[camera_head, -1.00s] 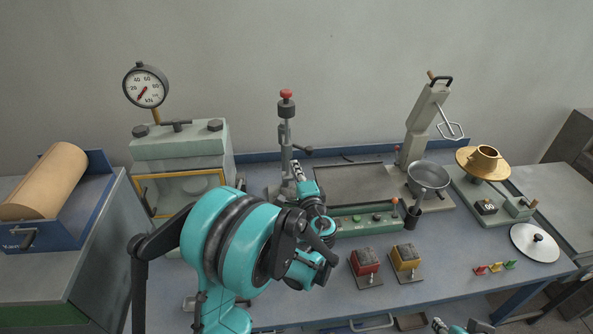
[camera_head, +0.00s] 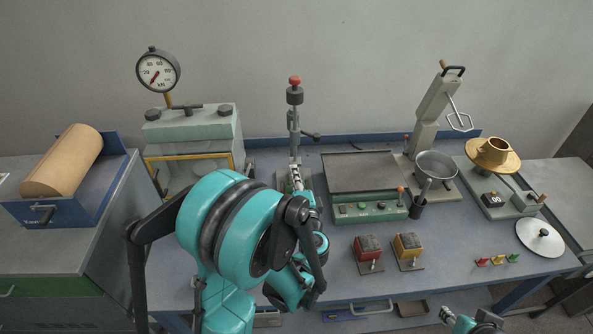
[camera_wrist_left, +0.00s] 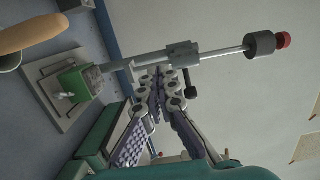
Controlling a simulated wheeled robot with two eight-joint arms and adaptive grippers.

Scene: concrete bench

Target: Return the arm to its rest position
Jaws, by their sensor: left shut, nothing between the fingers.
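My left arm comes in from the lower left in the head view, its large teal joints covering the bench's front left. My left gripper (camera_head: 297,180) is small there and partly hidden by my arm, in front of the upright press with a red knob (camera_head: 295,81). In the left wrist view the two fingers of the gripper (camera_wrist_left: 160,78) come together at the tips, shut and empty. The press column (camera_wrist_left: 195,58) lies across the picture just beyond them; I cannot tell how wide the gap is.
A gauge (camera_head: 158,71) stands above a grey-green chamber (camera_head: 190,128) at the back left. A control box (camera_head: 370,208), red block (camera_head: 368,250), yellow block (camera_head: 408,247) and metal pan (camera_head: 436,165) sit right of my arm.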

